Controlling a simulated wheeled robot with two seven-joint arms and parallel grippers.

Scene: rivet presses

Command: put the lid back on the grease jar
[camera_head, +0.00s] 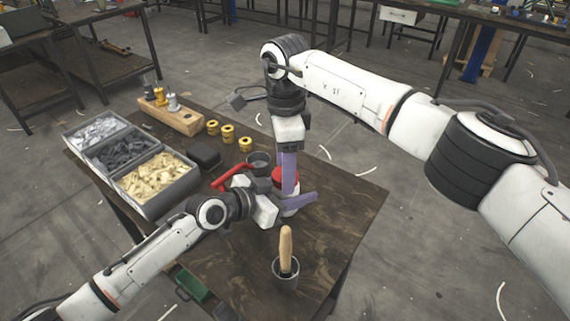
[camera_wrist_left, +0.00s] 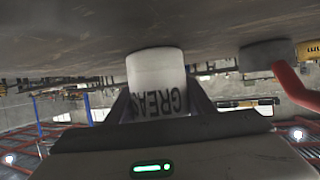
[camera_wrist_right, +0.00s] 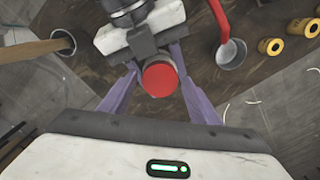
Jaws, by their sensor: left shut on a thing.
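The white grease jar (camera_wrist_left: 156,80) stands on the table, its lettering partly visible in the left wrist view. My left gripper (camera_head: 287,207) is shut around the jar from the side, with a finger on each side. The round red lid (camera_wrist_right: 160,79) appears on top of the jar; it also shows in the head view (camera_head: 276,176). I cannot tell whether it is fully seated. My right gripper (camera_wrist_right: 157,75) points down from above, its purple fingers apart on either side of the lid. In the head view one right finger hides part of the lid.
A grey cup (camera_head: 258,159) with a red-handled tool stands close to the jar. A cup (camera_head: 285,277) with a wooden handle stands nearer the front. Yellow parts (camera_head: 228,134), a wooden block (camera_head: 172,115) and divided bins (camera_head: 120,172) lie farther left. The right table area is clear.

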